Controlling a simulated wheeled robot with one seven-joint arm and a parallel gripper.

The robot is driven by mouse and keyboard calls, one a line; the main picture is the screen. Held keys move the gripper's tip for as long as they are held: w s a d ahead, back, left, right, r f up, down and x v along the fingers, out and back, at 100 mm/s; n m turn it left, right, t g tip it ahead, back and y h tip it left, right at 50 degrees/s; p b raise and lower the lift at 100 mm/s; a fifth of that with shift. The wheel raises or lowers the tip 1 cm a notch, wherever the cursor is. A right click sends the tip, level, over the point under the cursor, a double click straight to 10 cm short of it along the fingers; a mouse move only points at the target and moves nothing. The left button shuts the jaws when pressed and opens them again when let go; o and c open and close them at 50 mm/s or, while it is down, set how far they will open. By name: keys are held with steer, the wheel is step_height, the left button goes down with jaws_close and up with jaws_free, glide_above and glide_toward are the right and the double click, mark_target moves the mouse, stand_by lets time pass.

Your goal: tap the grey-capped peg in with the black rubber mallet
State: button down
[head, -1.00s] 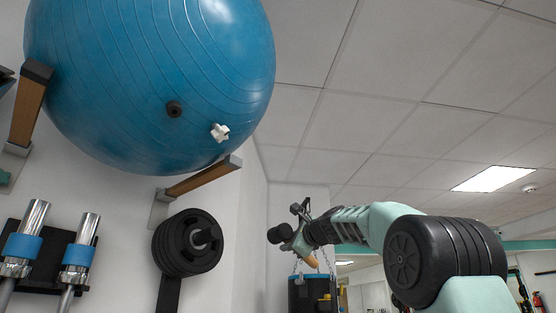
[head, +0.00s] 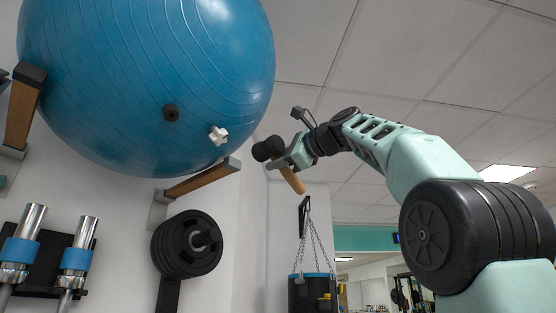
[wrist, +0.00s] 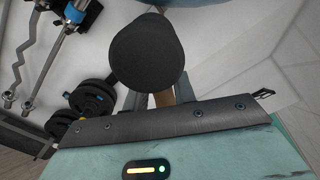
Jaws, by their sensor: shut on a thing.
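The black rubber mallet is in my gripper (head: 286,161). Its black head (head: 267,149) points left toward the ball and its wooden handle (head: 293,181) slants down to the right. In the wrist view the mallet head (wrist: 147,50) fills the upper middle, with a bit of handle behind it; the fingertips are mostly hidden. A dark grey round-capped peg (head: 171,113) sticks out of the big blue ball (head: 110,60). The mallet head is to the right of the peg and lower, apart from the ball in the head view.
A white star-shaped knob (head: 218,135) sits on the ball, right of the peg. A wooden bracket arm (head: 203,177) runs under the ball, another (head: 22,110) stands at its left. Weight plates (head: 187,243) and chrome bars (head: 75,258) hang below. A punching bag (head: 311,291) hangs behind.

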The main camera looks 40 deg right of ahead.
steer(key=shift+r, duration=0.1)
steer(key=shift+w+a+p, duration=0.1)
steer(key=shift+w+p, duration=0.15)
steer(key=shift+p, duration=0.05)
steer(key=w, duration=0.1)
steer(key=w+p, duration=0.1)
steer(key=w, duration=0.1)
steer(key=w+p, duration=0.1)
steer(key=shift+w+a, duration=0.25)
steer(key=shift+w, duration=0.1)
steer(key=shift+w+p, duration=0.4)
steer(key=shift+w, duration=0.4)
steer(key=shift+s, duration=0.15)
